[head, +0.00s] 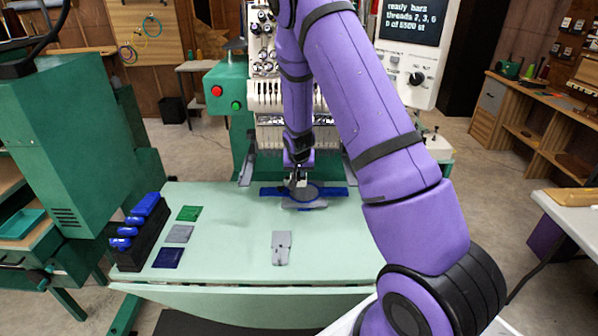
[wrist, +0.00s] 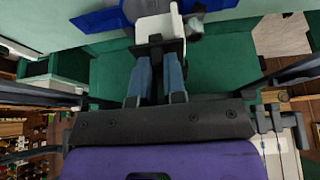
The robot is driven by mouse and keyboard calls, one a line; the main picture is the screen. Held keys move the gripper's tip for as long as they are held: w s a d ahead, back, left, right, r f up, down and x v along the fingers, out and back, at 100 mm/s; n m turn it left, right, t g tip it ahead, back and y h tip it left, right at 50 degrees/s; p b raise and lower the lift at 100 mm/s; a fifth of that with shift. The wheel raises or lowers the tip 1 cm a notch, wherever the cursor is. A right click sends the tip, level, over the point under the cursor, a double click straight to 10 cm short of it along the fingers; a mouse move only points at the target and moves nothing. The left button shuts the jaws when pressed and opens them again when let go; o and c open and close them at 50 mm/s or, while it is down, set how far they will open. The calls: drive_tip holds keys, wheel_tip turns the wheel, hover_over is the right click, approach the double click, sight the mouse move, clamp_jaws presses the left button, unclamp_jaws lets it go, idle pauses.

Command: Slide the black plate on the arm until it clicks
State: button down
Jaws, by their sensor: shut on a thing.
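My gripper (head: 300,178) reaches down in front of the embroidery machine (head: 285,105). In the wrist view its two blue-grey fingers (wrist: 157,58) are shut on a small black plate (wrist: 158,46). A pale bracket (wrist: 158,27) extends beyond the plate, against blue cloth (wrist: 105,18). In the head view the blue cloth (head: 335,191) and a grey-rimmed round hoop (head: 304,203) lie under my gripper, close to the table surface. Grey arms (head: 246,168) stand out from the machine on both sides, apart from the plate. My fingers hide part of the grip.
The pale green table (head: 225,262) holds a grey plate with holes (head: 282,248) and green, grey and navy cloth squares (head: 180,234). A black rack with blue rolls (head: 136,235) stands at the left edge. The table's front middle is mostly free.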

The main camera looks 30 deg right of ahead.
drive_tip(key=c, duration=1.1)
unclamp_jaws()
